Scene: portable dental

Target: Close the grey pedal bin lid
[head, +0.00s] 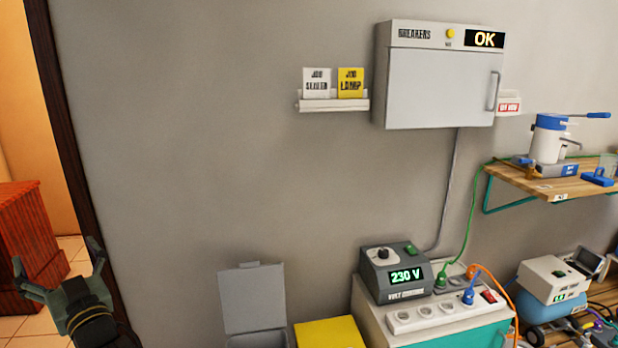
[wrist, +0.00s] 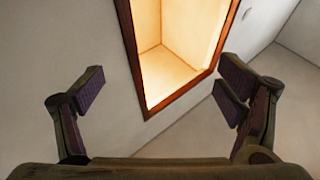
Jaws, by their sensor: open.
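The grey pedal bin (head: 257,341) stands against the wall at the bottom of the head view, cut off by the lower edge. Its lid (head: 253,298) is raised, standing nearly upright against the wall. My gripper (head: 56,262) is at the lower left, well apart from the bin. Its fingers are spread and nothing is between them. In the wrist view the open gripper (wrist: 165,95) faces a lit doorway and bare walls; the bin does not show there.
A yellow box (head: 330,333) stands just right of the bin. Further right, a voltage unit (head: 395,275) and a power strip sit on a cabinet. A breaker box (head: 440,85) and a card shelf (head: 333,104) hang above. A reddish cabinet (head: 25,245) stands beyond the doorway at left.

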